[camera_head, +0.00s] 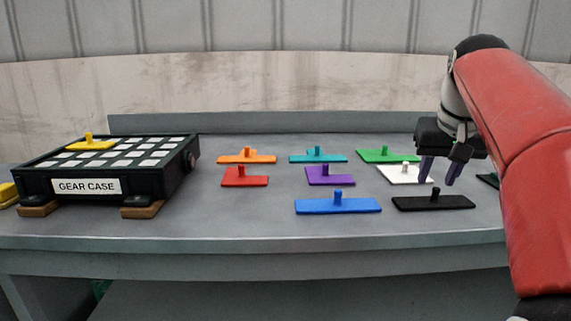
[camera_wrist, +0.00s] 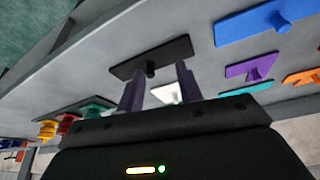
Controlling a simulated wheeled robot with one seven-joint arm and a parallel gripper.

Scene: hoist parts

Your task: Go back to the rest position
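My gripper (camera_head: 438,170) hangs at the right of the table, with two purple fingers pointing down. In the wrist view my gripper (camera_wrist: 158,88) has its fingers apart with nothing held between them. In the head view it appears over the area of the white plate (camera_head: 402,174) and the black plate (camera_head: 433,203). The black plate also shows in the wrist view (camera_wrist: 170,54), beyond the fingertips. The white plate is partly hidden behind a finger there.
The gear case (camera_head: 155,185) stands at the left with a yellow plate (camera_head: 91,144) on top. Orange (camera_head: 240,158), teal (camera_head: 318,157), green (camera_head: 387,156), red (camera_head: 244,178), purple (camera_head: 330,177) and blue (camera_head: 338,206) knobbed plates lie mid-table. Coloured stacked parts (camera_wrist: 68,124) show in the wrist view.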

